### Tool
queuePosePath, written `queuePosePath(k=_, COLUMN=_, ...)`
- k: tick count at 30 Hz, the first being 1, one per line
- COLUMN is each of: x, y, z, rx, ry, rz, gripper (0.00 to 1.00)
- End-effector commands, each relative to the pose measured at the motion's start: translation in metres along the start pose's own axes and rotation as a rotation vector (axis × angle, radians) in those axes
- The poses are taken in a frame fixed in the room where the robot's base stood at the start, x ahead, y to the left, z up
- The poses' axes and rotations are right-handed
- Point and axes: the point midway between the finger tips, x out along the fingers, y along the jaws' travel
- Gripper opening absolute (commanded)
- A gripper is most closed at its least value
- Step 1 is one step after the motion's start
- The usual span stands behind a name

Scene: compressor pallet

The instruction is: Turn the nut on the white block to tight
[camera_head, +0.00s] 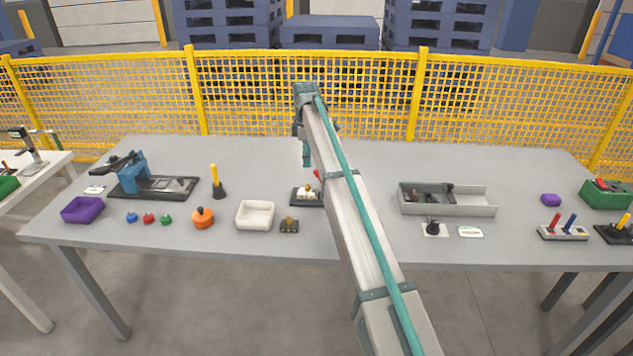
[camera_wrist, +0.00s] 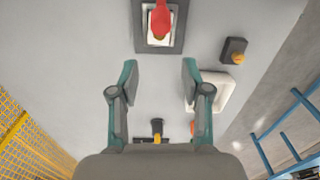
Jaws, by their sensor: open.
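The white block (camera_head: 305,193) sits on a dark base plate near the middle of the table, partly hidden by my arm in the head view. In the wrist view the white block (camera_wrist: 152,36) is at the top edge, with a red handle-like part (camera_wrist: 158,18) over it. A small brass-coloured part (camera_wrist: 160,38), perhaps the nut, shows by the red part; its shape is unclear. My gripper (camera_wrist: 160,75) is open and empty, its fingers apart from the block. In the head view my gripper (camera_head: 306,158) hangs above the table behind the block.
A dark block with a brass knob (camera_wrist: 233,50) and a white tray (camera_head: 255,215) stand nearby. An orange round piece (camera_head: 203,218) and a yellow lever (camera_head: 214,178) are further left. A grey channel tray (camera_head: 448,209) is to the right. A yellow fence (camera_head: 370,95) runs behind.

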Motion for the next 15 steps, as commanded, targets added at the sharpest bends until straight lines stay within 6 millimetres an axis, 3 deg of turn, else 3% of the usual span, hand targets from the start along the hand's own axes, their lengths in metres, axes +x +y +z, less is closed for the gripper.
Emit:
queuePosePath(k=5, x=0.017, y=-0.001, z=0.001, rx=-0.007, ry=-0.003, rz=-0.001, gripper=0.47)
queuePosePath(k=15, x=0.073, y=-0.001, z=0.001, rx=-0.004, ry=-0.003, rz=0.001, gripper=0.47)
